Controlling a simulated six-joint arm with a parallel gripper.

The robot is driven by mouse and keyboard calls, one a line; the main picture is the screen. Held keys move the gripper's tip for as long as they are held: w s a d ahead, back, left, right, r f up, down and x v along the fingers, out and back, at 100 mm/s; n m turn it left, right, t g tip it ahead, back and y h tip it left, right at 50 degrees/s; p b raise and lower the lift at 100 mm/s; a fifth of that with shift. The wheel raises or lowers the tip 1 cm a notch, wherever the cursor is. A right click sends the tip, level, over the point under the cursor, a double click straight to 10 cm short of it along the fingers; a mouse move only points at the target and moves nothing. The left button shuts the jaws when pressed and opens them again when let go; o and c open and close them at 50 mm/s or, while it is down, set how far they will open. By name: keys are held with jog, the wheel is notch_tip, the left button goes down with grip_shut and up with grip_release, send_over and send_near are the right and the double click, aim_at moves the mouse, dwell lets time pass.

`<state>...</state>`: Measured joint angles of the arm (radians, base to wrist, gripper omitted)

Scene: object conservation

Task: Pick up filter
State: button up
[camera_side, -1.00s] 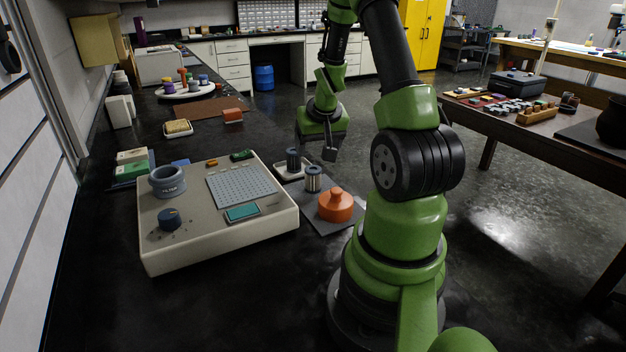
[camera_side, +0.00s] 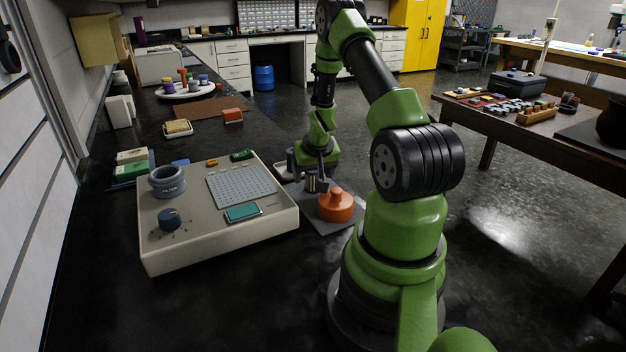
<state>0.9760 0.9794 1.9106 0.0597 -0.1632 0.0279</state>
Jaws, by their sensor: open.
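The task's filter appears to be the small dark and silver cylinder (camera_side: 311,182) standing on the grey mat beside the orange knobbed piece. My gripper (camera_side: 317,179) is open and points down at this cylinder. Its fingers overlap the cylinder in the picture, and I cannot tell whether they touch it. A second dark cylinder (camera_side: 291,158) stands in a white tray behind and is partly hidden by my gripper.
The orange knobbed piece (camera_side: 335,206) stands close in front of my gripper on the grey mat (camera_side: 318,223). The beige device (camera_side: 222,240) with a dial and screen takes up the left. The black bench in front of the device is clear.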

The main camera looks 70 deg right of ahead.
jog(key=c, duration=1.1)
jog(key=shift+r, duration=0.15)
notch_tip(320, 180, up, 10)
jog(key=shift+f, duration=0.1)
jog(key=w+a+r+n+t+y, duration=0.1)
jog(key=w+a+n, duration=0.1)
jog(key=w+a, duration=0.3)
jog(key=w+a+r+n, duration=0.2)
jog(key=a+n, duration=0.1)
jog(key=a, duration=0.5)
jog(key=a+r+n+t+y, duration=0.1)
jog(key=a+n, duration=0.2)
jog(key=a, duration=0.6)
jog(key=a+r+n+y, duration=0.1)
jog(key=a+n+y, duration=0.15)
jog(key=a, duration=0.55)
jog(key=s+d+f+m+h, duration=0.1)
jog(key=s+d+m, duration=0.1)
jog(key=d, duration=0.8)
jog(key=s+d+f+m+g+h, duration=0.1)
jog(key=d+m, duration=0.4)
jog(key=d, duration=0.5)
jog(key=s+d+f+m+h, duration=0.2)
jog(key=s+d+f+m, duration=0.1)
jog(key=d, duration=0.7)
jog(key=shift+s+m+g+h, duration=0.25)
jog(key=shift+s+g+h, duration=0.15)
jog(key=shift+s, duration=0.1)
